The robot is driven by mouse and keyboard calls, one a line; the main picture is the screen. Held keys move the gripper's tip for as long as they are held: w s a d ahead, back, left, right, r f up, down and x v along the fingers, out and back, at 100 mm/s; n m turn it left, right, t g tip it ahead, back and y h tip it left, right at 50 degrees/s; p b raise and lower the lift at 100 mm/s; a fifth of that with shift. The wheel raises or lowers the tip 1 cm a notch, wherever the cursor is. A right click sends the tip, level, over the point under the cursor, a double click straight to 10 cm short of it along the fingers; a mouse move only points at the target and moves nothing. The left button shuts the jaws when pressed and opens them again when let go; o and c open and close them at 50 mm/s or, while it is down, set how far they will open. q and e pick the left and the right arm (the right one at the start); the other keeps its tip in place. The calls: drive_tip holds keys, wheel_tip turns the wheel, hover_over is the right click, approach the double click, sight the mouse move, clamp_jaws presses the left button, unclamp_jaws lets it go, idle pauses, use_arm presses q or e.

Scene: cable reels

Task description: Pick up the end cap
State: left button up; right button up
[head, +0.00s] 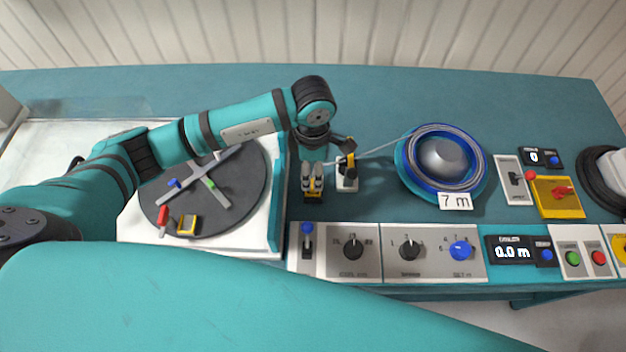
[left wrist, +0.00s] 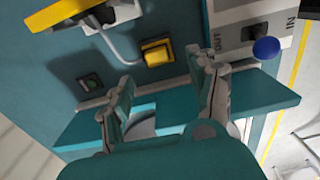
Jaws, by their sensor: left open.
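My left gripper (head: 313,172) points down near the right edge of the turntable unit. Its two grey fingers (left wrist: 163,90) stand apart with nothing between them in the left wrist view. A small yellow block (left wrist: 157,50) lies just beyond them, apart from both, and a thin grey cable runs to it. I cannot tell for certain whether this block is the end cap. My fingers and arm partly cover this area in the head view. My right gripper is out of view.
A white and yellow cable device (head: 347,172) stands close right of the gripper. A blue cable reel (head: 441,165) lies beyond it. The dark turntable (head: 248,190) is at left, with a teal edge bar (head: 278,215). Control panels (head: 383,250) line the front.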

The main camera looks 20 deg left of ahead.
sight(313, 188)
use_arm(q)
drive_tip(key=shift+f, duration=0.75)
drive_tip(key=f+p, duration=0.1)
drive_tip(key=f, duration=0.2)
drive_tip(key=f+p, duration=0.1)
drive_tip(key=shift+w+f+p, duration=0.25)
drive_tip(key=shift+f+p, duration=0.05)
drive_tip(key=shift+f, duration=0.35)
drive_tip(key=c, duration=1.1)
